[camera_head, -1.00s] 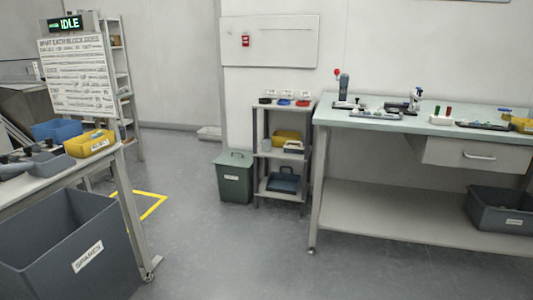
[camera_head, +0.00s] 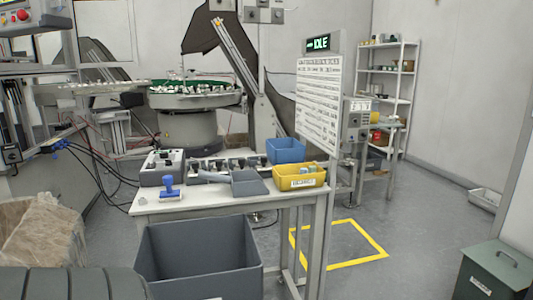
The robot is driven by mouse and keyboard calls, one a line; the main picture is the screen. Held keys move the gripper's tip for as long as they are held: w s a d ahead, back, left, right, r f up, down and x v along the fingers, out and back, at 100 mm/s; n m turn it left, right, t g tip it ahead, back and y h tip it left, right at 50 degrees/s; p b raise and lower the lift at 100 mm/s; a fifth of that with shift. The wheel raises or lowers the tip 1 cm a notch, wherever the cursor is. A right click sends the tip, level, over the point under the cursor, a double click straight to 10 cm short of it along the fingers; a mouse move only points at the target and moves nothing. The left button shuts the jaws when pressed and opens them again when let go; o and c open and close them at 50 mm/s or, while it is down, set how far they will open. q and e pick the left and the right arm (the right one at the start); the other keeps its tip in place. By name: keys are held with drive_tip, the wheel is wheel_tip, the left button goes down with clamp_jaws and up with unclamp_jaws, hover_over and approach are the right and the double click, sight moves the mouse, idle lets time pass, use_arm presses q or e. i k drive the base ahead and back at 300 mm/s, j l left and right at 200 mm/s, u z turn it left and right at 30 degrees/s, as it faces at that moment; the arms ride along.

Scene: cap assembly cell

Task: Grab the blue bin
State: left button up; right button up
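The blue bin (camera_head: 287,152) sits upright at the back right of the small white table, behind a yellow bin (camera_head: 300,180) with a white label. A grey scoop-shaped bin (camera_head: 248,184) lies in front of it to the left. What the blue bin holds is not visible. Neither of my grippers is in view.
The table (camera_head: 165,202) also bears a grey control box (camera_head: 161,170) and a blue-handled stamp (camera_head: 168,188). A large dark grey bin (camera_head: 200,281) stands in front of it. A sign board (camera_head: 318,103) stands behind to the right. Yellow floor tape (camera_head: 355,262) and clear floor lie to the right.

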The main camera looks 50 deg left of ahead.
sight(282, 151)
drive_tip(key=i+l+u, duration=0.15)
drive_tip(key=i+u, duration=0.2)
drive_tip(key=i+l+u, duration=0.2)
drive_tip(key=u, duration=0.2)
drive_tip(key=i+l+u, duration=0.2)
drive_tip(key=l+u, duration=0.15)
